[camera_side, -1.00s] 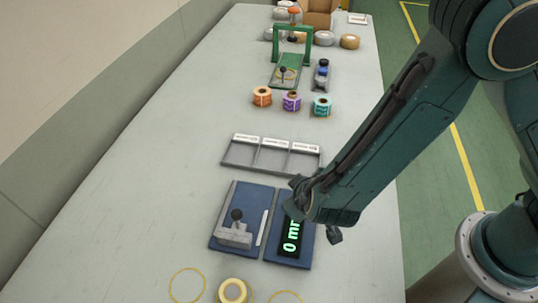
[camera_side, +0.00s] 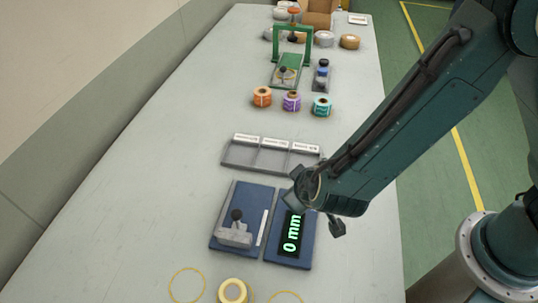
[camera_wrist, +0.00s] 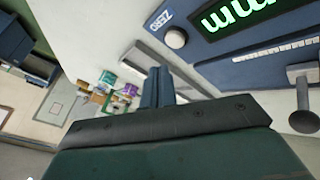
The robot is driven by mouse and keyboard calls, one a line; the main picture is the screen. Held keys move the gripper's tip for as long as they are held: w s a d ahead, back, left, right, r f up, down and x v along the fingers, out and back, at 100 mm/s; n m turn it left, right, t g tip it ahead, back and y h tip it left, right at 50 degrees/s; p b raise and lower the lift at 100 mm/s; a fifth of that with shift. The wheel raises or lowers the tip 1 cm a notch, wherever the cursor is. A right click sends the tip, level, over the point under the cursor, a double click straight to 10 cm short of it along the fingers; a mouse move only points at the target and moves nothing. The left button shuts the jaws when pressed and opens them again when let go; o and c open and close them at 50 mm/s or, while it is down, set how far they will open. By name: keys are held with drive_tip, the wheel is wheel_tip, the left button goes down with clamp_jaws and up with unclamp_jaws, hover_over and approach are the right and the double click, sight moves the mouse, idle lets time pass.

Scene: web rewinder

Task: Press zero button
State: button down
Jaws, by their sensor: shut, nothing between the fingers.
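The zero button (camera_wrist: 176,38) is a round grey knob on a dark blue panel, beside a label reading ZERO (camera_wrist: 159,21). In the side view my arm hides the button. The panel's black display (camera_side: 290,235) shows green "0 mm"; part of it shows in the wrist view (camera_wrist: 235,10). My gripper (camera_wrist: 160,72) is shut and empty. In the wrist view its fingertips appear below and left of the button, apart from it. In the side view my gripper (camera_side: 297,201) is by the top end of the panel, and its exact height is unclear.
A second blue panel with a black-knobbed lever (camera_side: 236,216) and a pale scale strip stands left of the display. Behind is a grey three-compartment tray (camera_side: 233,160). Orange, purple and teal rolls, a green frame (camera_side: 308,45) and a box stand farther back. The table's left side is clear.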

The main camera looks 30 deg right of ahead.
drive_tip(key=shift+r, duration=1.55)
drive_tip(key=s+d+r+m+g+y, duration=0.2)
drive_tip(key=s+d+r+y, duration=0.1)
drive_tip(key=d+r, duration=1.1)
drive_tip(key=s+d+r, duration=0.3)
drive_tip(key=s+r, duration=0.1)
drive_tip(key=s, duration=0.2)
drive_tip(key=s+d+r+t+y, duration=0.1)
drive_tip(key=s+d+r, duration=0.2)
drive_tip(key=s, duration=0.4)
drive_tip(key=shift+r+t, duration=0.3)
drive_tip(key=shift+r, duration=0.5)
